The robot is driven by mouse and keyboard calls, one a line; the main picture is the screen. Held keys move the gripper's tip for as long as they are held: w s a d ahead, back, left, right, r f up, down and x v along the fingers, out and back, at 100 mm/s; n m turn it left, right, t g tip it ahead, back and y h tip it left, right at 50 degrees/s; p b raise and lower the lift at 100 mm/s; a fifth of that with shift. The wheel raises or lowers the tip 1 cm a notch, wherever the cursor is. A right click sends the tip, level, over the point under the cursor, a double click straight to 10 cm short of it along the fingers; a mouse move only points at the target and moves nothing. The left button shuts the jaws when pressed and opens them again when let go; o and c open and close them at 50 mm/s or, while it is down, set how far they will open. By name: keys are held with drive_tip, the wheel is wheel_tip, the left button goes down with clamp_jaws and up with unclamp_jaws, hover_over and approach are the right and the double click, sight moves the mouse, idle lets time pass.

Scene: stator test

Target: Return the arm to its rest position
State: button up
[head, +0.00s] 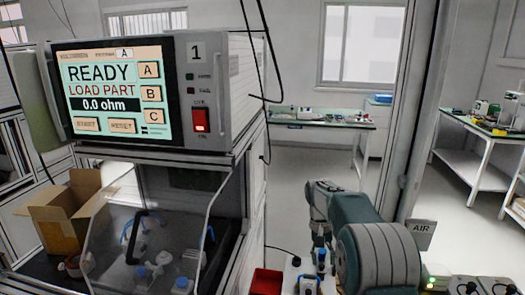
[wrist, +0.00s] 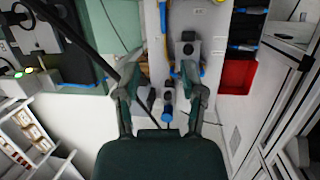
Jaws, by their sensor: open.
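My gripper (wrist: 160,88) shows in the wrist view with its two dark green fingers spread apart, one at each side. It is open and I see nothing held between the fingers. Below and beyond the fingers is a pale fixture or bench with dark and blue parts (wrist: 168,100); I cannot tell the gap to it. In the head view my arm is at the lower right of centre, with a large rounded green-grey joint in front. The fingertips cannot be made out clearly there.
The test machine (head: 222,80) stands at the left, its screen reading READY, LOAD PART, 0.0 ohm. Below it is a clear guard (head: 150,215) over fixtures. A cardboard box (head: 62,215) is at the left. A red bin (head: 266,282) sits near my arm. Benches stand behind.

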drive_tip(key=s+a+r+n+t, duration=0.15)
drive_tip(key=s+r+t, duration=0.35)
drive_tip(key=s+r, duration=1.05)
drive_tip(key=s+a+f+t+y, duration=0.1)
drive_tip(key=s+t, duration=0.3)
drive_tip(key=s, duration=1.3)
drive_tip(key=shift+s+a+f+n, duration=0.15)
drive_tip(key=shift+s+f+n, duration=0.1)
drive_tip(key=shift+f+n, duration=0.3)
